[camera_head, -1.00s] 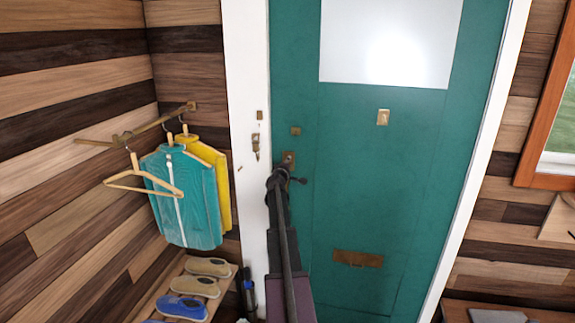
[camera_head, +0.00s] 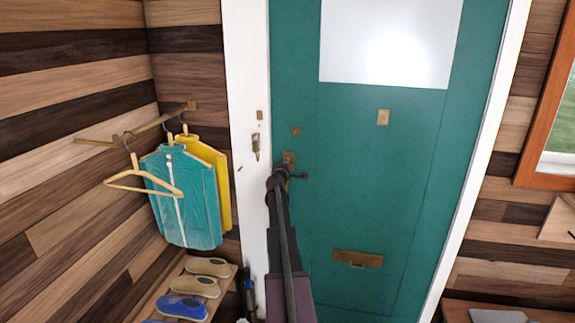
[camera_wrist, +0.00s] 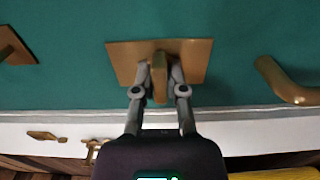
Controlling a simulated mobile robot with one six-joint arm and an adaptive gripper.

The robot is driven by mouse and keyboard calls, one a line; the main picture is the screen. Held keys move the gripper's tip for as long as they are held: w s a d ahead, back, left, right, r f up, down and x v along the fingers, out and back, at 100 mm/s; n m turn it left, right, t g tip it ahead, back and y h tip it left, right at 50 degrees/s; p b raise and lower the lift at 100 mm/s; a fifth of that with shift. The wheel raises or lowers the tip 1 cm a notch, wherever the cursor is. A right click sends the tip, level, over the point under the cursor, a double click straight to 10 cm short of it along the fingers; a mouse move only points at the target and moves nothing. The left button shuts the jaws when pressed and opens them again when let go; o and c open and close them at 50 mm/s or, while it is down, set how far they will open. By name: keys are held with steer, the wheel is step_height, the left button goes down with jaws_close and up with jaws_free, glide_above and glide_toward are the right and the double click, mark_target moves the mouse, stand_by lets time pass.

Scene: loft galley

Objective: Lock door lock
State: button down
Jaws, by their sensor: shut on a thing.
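The door lock is a brass plate (camera_wrist: 192,60) on the teal door (camera_head: 375,180), with an upright-looking brass thumb turn (camera_wrist: 159,85) at its middle in the wrist view. My gripper (camera_wrist: 161,70) has its two grey fingers on either side of the thumb turn, shut on it. In the head view, my gripper (camera_head: 281,174) is at the left edge of the door, just below the brass plate (camera_head: 289,158). My arm hides the lower part of the lock there.
A curved brass handle (camera_wrist: 287,83) lies right of the lock in the wrist view. A brass latch (camera_head: 256,143) is on the white frame (camera_head: 245,80). Hanging jackets (camera_head: 182,200) and a shoe rack (camera_head: 160,290) stand at the left. A brass letter slot (camera_head: 357,259) is lower on the door.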

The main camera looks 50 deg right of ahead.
steer(key=c, duration=0.7)
jaws_free()
steer(key=shift+a, duration=0.1)
steer(key=v, duration=1.1)
steer(key=shift+s+a, duration=0.15)
steer(key=shift+a, duration=0.25)
